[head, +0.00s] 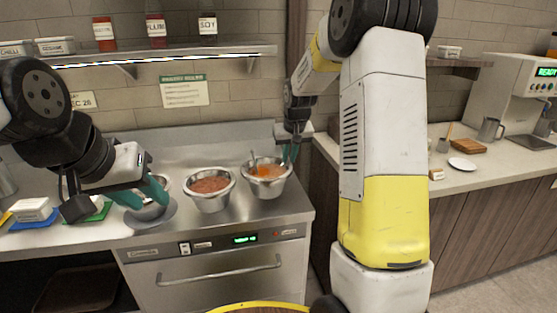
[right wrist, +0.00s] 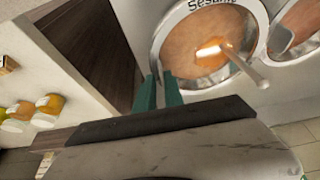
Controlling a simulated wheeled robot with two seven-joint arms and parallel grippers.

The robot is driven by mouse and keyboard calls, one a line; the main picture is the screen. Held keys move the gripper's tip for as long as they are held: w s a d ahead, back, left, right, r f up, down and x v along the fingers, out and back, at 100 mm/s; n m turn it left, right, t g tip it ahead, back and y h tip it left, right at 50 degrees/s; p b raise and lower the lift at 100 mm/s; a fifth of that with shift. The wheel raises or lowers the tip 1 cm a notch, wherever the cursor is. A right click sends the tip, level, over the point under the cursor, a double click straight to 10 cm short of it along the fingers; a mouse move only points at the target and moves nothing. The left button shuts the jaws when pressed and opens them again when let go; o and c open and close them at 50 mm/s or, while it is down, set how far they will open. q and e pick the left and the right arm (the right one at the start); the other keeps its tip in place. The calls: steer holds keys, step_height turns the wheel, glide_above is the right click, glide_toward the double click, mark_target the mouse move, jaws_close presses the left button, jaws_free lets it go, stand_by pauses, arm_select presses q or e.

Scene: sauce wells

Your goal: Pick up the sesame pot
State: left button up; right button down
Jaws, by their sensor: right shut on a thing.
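The sesame pot (head: 257,188) is a steel pot with orange-brown sauce at the right end of the steel counter. The word "Sesame" shows on its rim in the right wrist view (right wrist: 158,58). A spoon (right wrist: 240,64) leans in it, with a bright orange patch of sauce at its bowl. My right gripper (head: 290,152) is at the pot's right rim, its teal fingers (right wrist: 160,90) shut on the rim.
A second steel pot (head: 209,202) with reddish-brown sauce stands just left of the sesame pot. A shelf (head: 150,58) with jars runs above. The wood-fronted counter (head: 470,178) at right holds a white plate (head: 462,163) and a metal jug (head: 490,130).

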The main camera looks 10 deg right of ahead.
steer(key=shift+r, duration=0.5)
steer(key=s+d, duration=0.1)
steer(key=s, duration=0.6)
steer(key=s+d+r, duration=0.1)
steer(key=s+d, duration=0.1)
steer(key=s, duration=0.6)
steer(key=shift+s+d+r, duration=0.15)
steer(key=shift+s+d, duration=0.1)
steer(key=shift+d, duration=0.05)
steer(key=shift+w, duration=0.15)
steer(key=shift+w+a, duration=0.1)
steer(key=shift+w, duration=0.45)
